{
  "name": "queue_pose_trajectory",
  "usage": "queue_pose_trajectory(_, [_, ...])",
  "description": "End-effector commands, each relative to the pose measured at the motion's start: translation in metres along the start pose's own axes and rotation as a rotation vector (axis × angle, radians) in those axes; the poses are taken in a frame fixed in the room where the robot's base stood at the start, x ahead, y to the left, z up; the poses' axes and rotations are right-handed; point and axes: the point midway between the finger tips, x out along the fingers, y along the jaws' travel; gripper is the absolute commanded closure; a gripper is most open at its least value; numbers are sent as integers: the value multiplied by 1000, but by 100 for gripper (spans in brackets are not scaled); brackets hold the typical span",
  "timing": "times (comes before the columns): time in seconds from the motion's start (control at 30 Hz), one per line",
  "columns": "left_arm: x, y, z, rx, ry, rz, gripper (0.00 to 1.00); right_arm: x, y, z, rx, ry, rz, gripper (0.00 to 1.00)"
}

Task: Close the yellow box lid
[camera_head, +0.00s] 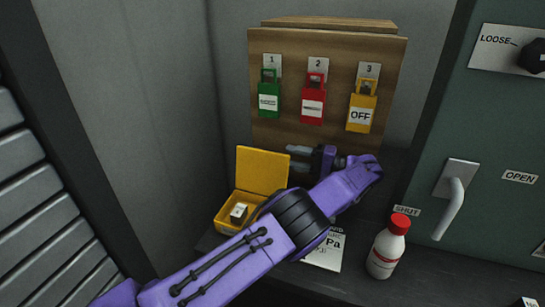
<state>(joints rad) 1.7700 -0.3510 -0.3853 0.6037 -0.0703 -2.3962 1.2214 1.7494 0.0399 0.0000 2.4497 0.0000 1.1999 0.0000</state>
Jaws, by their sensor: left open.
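The yellow box (226,222) stands on the dark shelf with a small item with a white label inside. Its yellow lid (262,170) is raised, standing up at the back of the box. My left arm comes in from the lower left and crosses in front of the box's right side. My left gripper (300,158) points left, with its grey fingers open at the right edge of the lid. I cannot tell whether a finger touches the lid. My right gripper does not show.
A wooden board (337,75) behind holds green (268,103), red (312,109) and yellow (360,117) tags. A white bottle with a red cap (388,250) stands right of my arm, near a printed card (325,252). A green panel with a handle (452,207) is at right.

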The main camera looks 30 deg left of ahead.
Motion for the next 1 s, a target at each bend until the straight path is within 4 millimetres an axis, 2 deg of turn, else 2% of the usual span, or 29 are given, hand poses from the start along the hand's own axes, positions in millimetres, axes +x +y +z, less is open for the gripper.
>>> queue_pose_trajectory(0.03, [9, -10, 1, 4, -3, 1, 60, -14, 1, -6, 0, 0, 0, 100])
queue_pose_trajectory(0.1, [24, -10, 1, 5, -4, 2, 60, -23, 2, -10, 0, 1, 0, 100])
queue_pose_trajectory(0.3, [55, -6, 1, 6, -3, 2, 60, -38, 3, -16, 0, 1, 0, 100])
queue_pose_trajectory(0.63, [62, -1, 0, 6, 2, 2, 60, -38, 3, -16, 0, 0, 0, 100])
queue_pose_trajectory(0.7, [62, -1, 0, 6, 2, 2, 83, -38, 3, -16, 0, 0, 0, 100])
queue_pose_trajectory(0.77, [61, -1, 0, 6, 2, 3, 100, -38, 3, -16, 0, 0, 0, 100])
queue_pose_trajectory(1.0, [63, 1, 0, 4, -1, 4, 100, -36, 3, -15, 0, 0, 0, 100])
